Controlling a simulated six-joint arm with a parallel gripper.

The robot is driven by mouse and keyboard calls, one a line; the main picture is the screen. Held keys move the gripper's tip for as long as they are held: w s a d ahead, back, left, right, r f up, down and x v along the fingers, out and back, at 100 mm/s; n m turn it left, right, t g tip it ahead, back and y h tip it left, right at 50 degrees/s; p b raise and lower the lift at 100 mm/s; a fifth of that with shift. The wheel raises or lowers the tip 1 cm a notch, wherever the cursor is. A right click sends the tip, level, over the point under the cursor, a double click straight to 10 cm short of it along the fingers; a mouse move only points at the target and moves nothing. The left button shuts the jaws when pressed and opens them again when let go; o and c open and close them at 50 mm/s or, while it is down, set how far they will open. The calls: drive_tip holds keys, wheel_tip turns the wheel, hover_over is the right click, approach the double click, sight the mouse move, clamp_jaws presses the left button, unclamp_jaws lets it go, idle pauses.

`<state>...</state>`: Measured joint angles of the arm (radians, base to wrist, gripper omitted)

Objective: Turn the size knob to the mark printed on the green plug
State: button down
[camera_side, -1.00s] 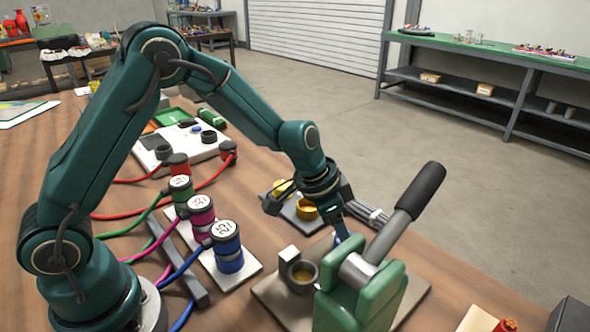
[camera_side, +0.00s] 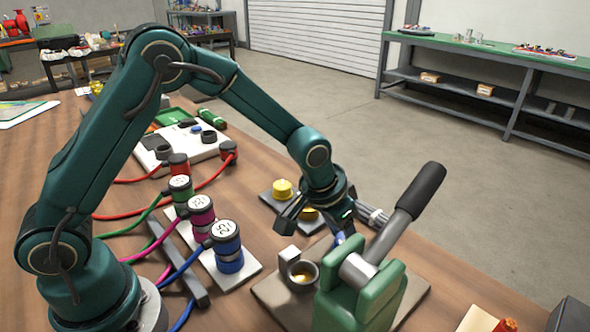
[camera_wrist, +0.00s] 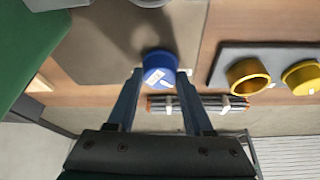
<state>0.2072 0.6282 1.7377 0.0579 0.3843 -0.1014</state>
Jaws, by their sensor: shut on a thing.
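The blue size knob (camera_wrist: 158,68) shows in the wrist view with a pale mark on its top. The fingertips of my gripper (camera_wrist: 159,75) stand on either side of it and are shut on it. In the side view my gripper (camera_side: 340,236) points down behind the green lever tool (camera_side: 362,290), and its fingers mostly hide the knob. The green plug (camera_side: 180,190) stands in the row of plugs at the left. It has a white top with a dark mark that is too small to read.
A magenta plug (camera_side: 201,212) and a blue plug (camera_side: 227,255) stand beside the green one, with hoses to the left. Yellow caps (camera_side: 282,187) sit on a grey plate behind my gripper. The tool's black handle (camera_side: 421,190) rises close at the right.

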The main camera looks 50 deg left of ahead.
drive_tip(key=shift+n, duration=0.7)
drive_tip(key=shift+n+y, duration=0.3)
drive_tip(key=shift+c, duration=1.4)
unclamp_jaws()
drive_tip(key=shift+r, duration=0.1)
drive_tip(key=shift+v, duration=2.5)
